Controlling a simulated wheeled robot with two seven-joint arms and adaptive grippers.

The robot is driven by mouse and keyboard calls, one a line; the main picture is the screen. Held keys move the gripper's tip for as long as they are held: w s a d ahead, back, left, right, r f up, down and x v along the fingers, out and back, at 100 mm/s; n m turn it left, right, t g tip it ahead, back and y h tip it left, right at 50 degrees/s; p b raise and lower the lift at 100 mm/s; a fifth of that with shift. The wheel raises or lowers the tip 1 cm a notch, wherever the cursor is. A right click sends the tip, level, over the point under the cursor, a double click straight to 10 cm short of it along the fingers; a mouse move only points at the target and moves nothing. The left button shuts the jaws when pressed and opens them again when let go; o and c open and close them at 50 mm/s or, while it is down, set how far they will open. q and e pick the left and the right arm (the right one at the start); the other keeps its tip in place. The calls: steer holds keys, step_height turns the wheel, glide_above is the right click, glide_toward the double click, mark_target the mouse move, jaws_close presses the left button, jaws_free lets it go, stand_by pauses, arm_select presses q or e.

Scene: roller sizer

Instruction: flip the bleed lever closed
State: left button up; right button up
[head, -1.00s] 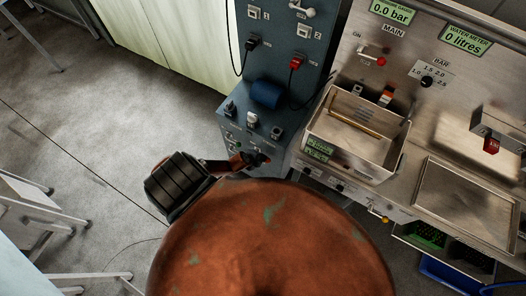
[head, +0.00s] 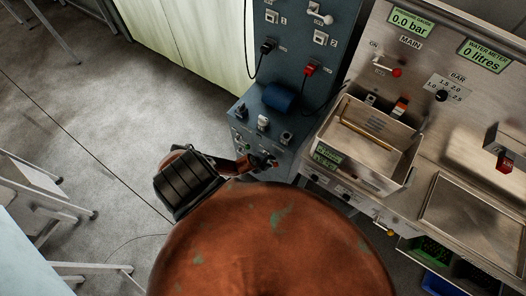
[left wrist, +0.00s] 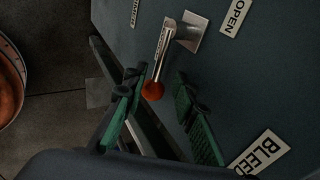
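The bleed lever (left wrist: 161,55) shows in the left wrist view as a slim metal lever with a red-orange ball knob (left wrist: 152,91), on a dark panel. It runs from the upper bracket down to the knob. An OPEN label (left wrist: 236,17) is right of the lever's mount and a BLEED label (left wrist: 260,153) is lower right. My left gripper (left wrist: 160,96) is open, its two green-padded fingers on either side of the knob; I cannot tell whether either touches it. In the head view my left gripper (head: 262,164) is at the cabinet's lower front. My right gripper is not in view.
The grey-blue cabinet (head: 318,90) carries switches, cables and a blue roller (head: 281,97). Right of it are a steel tray (head: 358,148) and a steel panel with a red-knobbed MAIN lever (head: 396,72). The floor (head: 110,130) at left is largely clear, with white-legged furniture at the edge.

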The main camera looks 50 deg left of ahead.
arm_select(q)
steer(key=v, duration=1)
steer(key=shift+s, duration=0.35)
